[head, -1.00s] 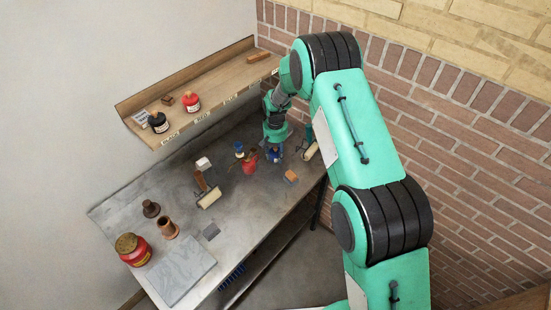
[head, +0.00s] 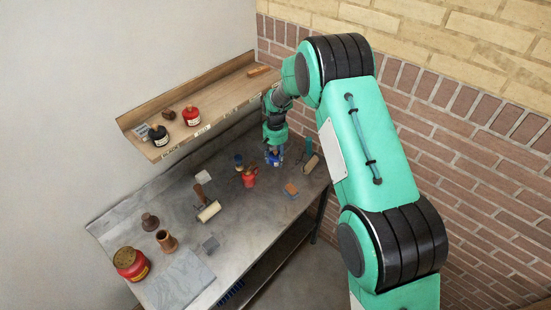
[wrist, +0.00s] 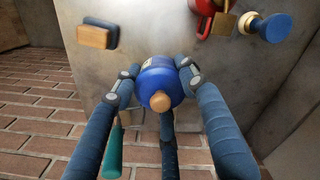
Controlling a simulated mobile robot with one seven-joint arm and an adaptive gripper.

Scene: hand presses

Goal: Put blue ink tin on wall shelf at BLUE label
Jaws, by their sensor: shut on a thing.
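The blue ink tin (wrist: 158,82) is round, with a wooden knob on top. In the wrist view it sits between the fingers of my gripper (wrist: 158,80), which is shut on it. In the head view my gripper (head: 274,150) points down over the right part of the bench, with the blue tin (head: 274,158) at its tips. The wall shelf (head: 185,95) runs along the wall, behind and left of the gripper.
A black tin (head: 158,135) and a red tin (head: 191,116) stand at the shelf's left part; the shelf to their right is mostly bare, with a wooden block (head: 259,71) at the far end.

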